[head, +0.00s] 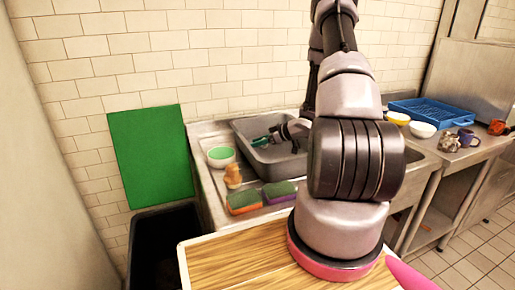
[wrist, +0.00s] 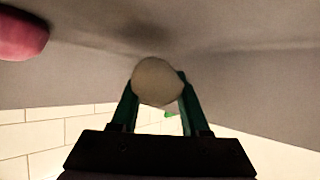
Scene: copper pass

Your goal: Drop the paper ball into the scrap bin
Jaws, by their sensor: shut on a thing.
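The paper ball (wrist: 158,82) is a pale, rounded lump between the two green fingers of my gripper (wrist: 158,98) in the wrist view. The fingers are shut on it from both sides. In the head view my gripper (head: 264,140) shows as a small green and dark shape over the sink area, partly hidden behind my arm. I cannot make out the ball there. A black, open-topped bin (head: 147,245), which looks like the scrap bin, stands on the floor at lower left, left of the counter. My gripper is apart from it, to its upper right.
A green board (head: 150,155) stands against the tiled wall behind the bin. A green-topped bowl (head: 220,156), a tan object (head: 233,176) and sponges (head: 244,202) sit on the counter's left side. A blue tray (head: 432,112) and bowls (head: 422,130) stand at right.

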